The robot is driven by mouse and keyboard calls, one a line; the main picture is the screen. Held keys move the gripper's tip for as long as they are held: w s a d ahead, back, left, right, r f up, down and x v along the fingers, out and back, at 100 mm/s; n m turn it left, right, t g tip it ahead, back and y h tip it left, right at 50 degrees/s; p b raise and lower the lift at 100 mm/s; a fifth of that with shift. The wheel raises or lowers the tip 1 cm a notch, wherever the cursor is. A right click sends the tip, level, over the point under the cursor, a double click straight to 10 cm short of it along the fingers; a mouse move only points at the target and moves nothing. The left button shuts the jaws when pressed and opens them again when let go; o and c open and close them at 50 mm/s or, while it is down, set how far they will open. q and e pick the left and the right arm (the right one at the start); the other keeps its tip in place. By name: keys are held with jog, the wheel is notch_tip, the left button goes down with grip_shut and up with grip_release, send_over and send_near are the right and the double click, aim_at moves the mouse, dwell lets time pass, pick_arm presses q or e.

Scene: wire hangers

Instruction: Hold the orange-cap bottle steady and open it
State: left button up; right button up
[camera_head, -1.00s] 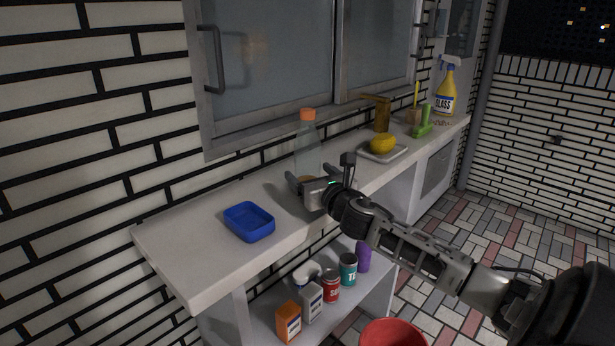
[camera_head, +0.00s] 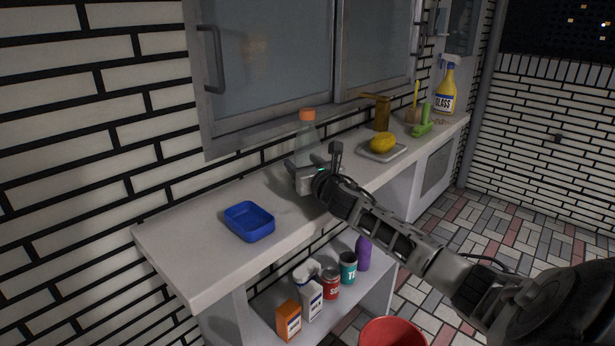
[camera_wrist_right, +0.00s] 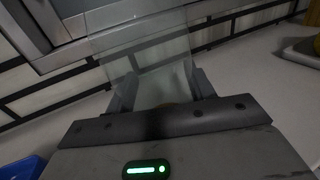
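The clear bottle with the orange cap (camera_head: 307,114) stands upright on the white counter. Its see-through body (camera_head: 307,139) rises behind my right gripper (camera_head: 312,163), which hides its lower part. In the right wrist view, the bottle (camera_wrist_right: 150,70) is between the two fingers of my right gripper (camera_wrist_right: 162,92). The fingers look spread, one on each side of it; I cannot tell whether either touches it. My left gripper is not in view.
A blue tray (camera_head: 238,234) sits on the white counter (camera_head: 180,238) to the left. A dish with a yellow fruit (camera_head: 382,142), a brown dispenser (camera_head: 382,115) and a yellow spray bottle (camera_head: 445,92) stand to the right. The cabinet (camera_head: 265,65) overhangs behind. A red bucket (camera_head: 392,333) is below.

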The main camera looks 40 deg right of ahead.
aim_at(304, 134)
jog(key=shift+r, duration=0.45)
notch_tip(304, 134, up, 3)
jog(key=shift+p, duration=0.35)
jog(key=s+a+r, duration=0.1)
jog(key=r, duration=0.1)
jog(key=s+a+r, duration=0.1)
jog(key=s+a+r+p, duration=0.1)
jog(key=s+r, duration=0.1)
jog(key=shift+a+r, duration=0.15)
jog(key=shift+r, duration=0.2)
jog(key=s+a+r, duration=0.3)
jog(key=s+a, duration=0.2)
jog(key=s, duration=0.1)
jog(key=shift+s+a+r+b, duration=0.25)
jog(key=shift+s+a+b, duration=0.05)
jog(key=shift+s+b, duration=0.1)
jog(key=shift+o, duration=0.5)
jog(key=c, duration=0.5)
